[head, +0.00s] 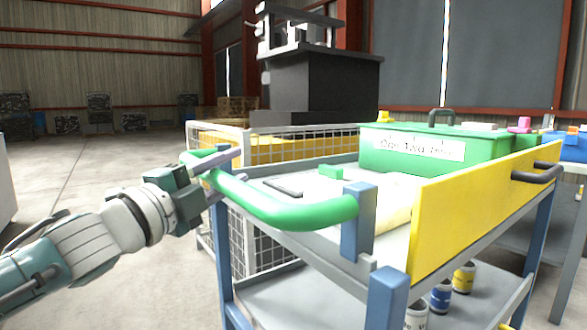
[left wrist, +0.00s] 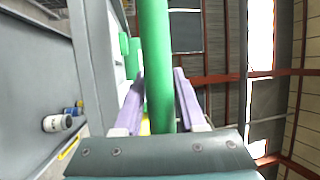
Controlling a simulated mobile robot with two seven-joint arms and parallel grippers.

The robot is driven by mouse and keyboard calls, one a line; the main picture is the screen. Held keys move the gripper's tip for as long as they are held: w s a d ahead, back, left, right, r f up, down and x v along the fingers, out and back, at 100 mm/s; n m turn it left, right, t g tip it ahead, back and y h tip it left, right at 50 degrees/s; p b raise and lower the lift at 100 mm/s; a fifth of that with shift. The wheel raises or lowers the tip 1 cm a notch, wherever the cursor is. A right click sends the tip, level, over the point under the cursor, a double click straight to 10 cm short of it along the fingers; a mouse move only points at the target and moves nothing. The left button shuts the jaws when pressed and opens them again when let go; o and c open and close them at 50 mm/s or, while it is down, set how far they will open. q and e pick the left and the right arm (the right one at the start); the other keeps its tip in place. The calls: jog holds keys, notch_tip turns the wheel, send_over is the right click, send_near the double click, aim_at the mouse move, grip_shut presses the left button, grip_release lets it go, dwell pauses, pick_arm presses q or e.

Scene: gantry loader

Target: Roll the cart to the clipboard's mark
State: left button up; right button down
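The cart has a grey-blue frame, a yellow side panel (head: 480,215) and a green push handle (head: 285,210) at its near left end. My left gripper (head: 228,165) is at the left part of this handle. In the left wrist view the green bar (left wrist: 158,65) runs between the two purple fingers (left wrist: 160,100). A narrow gap shows beside the right finger, so the gripper looks open around the bar. A dark flat item (head: 283,188) lies on the cart's top; I cannot tell whether it is a clipboard. No floor mark shows. My right gripper is out of view.
A green box (head: 435,148) stands beyond the cart's top deck. Several small cans (head: 440,296) sit on the lower shelf. A mesh cage with yellow panels (head: 290,150) and a dark machine (head: 315,85) stand behind. Open concrete floor (head: 95,180) lies to the left.

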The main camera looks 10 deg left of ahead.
pick_arm(q)
jog(key=o, duration=0.3)
jog(key=p+v, duration=0.1)
jog(key=v, duration=0.9)
jog(key=shift+d+p, duration=0.1)
jog(key=shift+p, duration=0.25)
